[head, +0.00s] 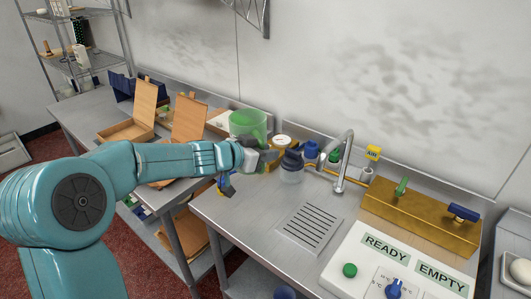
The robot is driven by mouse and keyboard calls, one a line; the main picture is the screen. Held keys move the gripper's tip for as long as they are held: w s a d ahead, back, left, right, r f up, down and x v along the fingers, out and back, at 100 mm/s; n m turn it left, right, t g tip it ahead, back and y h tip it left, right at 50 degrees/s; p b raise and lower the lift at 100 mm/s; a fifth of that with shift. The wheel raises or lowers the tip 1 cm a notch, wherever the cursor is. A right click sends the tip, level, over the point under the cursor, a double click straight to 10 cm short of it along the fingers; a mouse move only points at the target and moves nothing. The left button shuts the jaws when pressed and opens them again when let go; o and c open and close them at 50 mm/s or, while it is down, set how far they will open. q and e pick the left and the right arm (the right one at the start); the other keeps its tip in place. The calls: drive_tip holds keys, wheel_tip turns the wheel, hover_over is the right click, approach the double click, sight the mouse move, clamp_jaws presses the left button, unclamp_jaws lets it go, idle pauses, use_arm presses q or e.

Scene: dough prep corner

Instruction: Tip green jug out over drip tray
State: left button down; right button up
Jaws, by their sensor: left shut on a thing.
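The green jug (248,123) is translucent and looks upright, near the back wall left of the tap. My left gripper (263,158) is shut on it, its dark fingers at the jug's lower part, which is partly hidden by the gripper. The drip tray (310,228) is a slotted metal panel in the steel counter. It lies to the right of and nearer than the jug, with nothing over it. My right gripper is not in view.
A clear jar with a dark lid (291,168), a white-topped tub (282,142) and a blue-lidded container (311,150) stand close right of the jug. A curved tap (344,165) rises behind the drip tray. A READY/EMPTY panel (390,262) and a brass block (420,218) stand right.

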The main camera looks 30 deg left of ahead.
sight(260, 139)
use_arm(q)
drive_tip(key=shift+r+p, duration=1.25)
drive_tip(key=shift+p, duration=0.25)
drive_tip(key=shift+r, duration=0.75)
